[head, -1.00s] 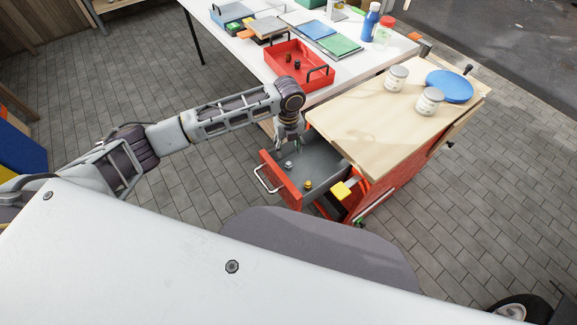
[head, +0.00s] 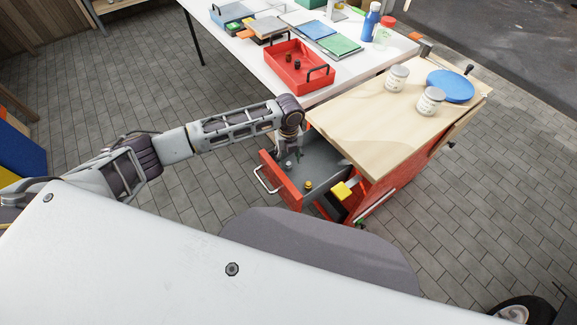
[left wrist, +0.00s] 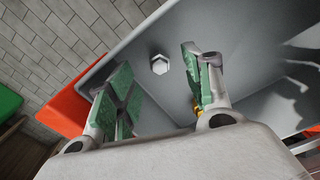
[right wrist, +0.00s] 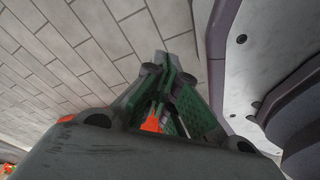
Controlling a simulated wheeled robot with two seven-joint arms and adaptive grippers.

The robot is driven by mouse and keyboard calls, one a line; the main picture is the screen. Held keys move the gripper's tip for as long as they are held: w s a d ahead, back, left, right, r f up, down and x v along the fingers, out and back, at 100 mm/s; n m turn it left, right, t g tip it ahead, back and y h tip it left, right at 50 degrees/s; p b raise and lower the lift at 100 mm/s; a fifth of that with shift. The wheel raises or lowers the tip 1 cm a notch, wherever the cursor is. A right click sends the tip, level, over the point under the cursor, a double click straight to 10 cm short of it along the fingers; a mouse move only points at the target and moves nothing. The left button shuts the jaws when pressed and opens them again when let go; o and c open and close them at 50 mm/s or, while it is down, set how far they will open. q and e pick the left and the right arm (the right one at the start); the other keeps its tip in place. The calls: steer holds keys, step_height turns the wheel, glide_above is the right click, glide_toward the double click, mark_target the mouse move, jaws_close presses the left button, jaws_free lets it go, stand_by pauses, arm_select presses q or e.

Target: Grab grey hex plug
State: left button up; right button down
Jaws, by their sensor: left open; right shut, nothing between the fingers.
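The grey hex plug (left wrist: 159,65) lies on the grey floor of the open red drawer; in the head view it is a small grey shape (head: 288,163). My left gripper (head: 290,151) reaches down into the drawer from above. In the left wrist view its green-padded fingers (left wrist: 155,78) are spread, with the plug showing in the gap between them. I cannot tell how far above it the fingertips are. My right gripper (right wrist: 165,75) is shut and empty over the paved floor, outside the head view.
A yellow plug (head: 308,185) stands in the drawer (head: 283,184), nearer its front; the left wrist view shows it partly behind a finger. The wooden top (head: 375,125) overhangs the drawer's right side. A red tray (head: 290,77) sits on the white table.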

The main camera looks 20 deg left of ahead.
mark_target(289, 163)
arm_select(q)
steer(key=shift+f, duration=0.4)
step_height(289, 163, down, 4)
steer(key=shift+s+r+b, duration=0.15)
steer(key=shift+r+b, duration=0.1)
steer(key=shift+b, duration=0.15)
steer(key=shift+f, duration=0.3)
jaws_close()
arm_select(e)
steer(key=shift+w+a+r, duration=0.2)
steer(key=shift+w+r, duration=0.05)
steer(key=shift+w, duration=0.4)
steer(key=shift+w+a+r, duration=0.15)
steer(key=shift+w+r, duration=0.05)
steer(key=shift+w, duration=0.4)
